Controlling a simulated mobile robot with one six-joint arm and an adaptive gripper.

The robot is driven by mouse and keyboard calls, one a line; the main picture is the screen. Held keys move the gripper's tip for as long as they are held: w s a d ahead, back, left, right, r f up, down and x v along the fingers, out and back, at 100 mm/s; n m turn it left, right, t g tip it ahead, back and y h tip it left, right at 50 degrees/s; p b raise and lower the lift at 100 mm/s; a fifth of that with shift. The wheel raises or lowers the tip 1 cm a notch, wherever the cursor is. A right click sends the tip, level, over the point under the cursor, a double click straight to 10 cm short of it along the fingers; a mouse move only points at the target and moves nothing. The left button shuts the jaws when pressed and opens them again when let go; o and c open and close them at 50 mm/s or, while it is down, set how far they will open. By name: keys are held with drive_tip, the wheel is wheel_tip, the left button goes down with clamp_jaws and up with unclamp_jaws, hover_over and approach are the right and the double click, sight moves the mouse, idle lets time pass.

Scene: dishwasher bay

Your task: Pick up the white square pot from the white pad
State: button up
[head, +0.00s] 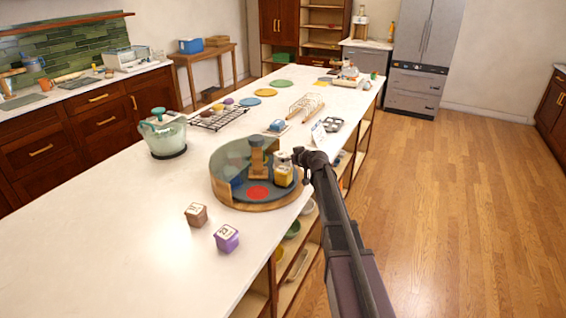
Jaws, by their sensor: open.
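A round turntable (228,198) with a wooden rim and a clear curved wall stands on the white counter. A small pale square pot (284,176), which looks like the white square pot, stands on its right side, near the rim. A white pad cannot be made out under it. My gripper (297,156) is open, just above and to the right of this pot. The fingers are small and dark in the head view, and I cannot tell whether they touch the pot.
A wooden post (257,157) stands mid-turntable, with a red pad (257,193) in front and a blue item (237,185) at left.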

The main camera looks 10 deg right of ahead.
sight(283, 155)
drive_tip(key=shift+b+x, duration=0.55)
drive_tip(key=shift+x, duration=1.35)
drive_tip(key=shift+s, duration=0.1)
drive_tip(key=c, duration=1.1)
drive_tip(key=shift+r, duration=0.2)
wheel_tip(283, 155, up, 10)
drive_tip(key=p, duration=1)
drive_tip(key=shift+f, duration=0.2)
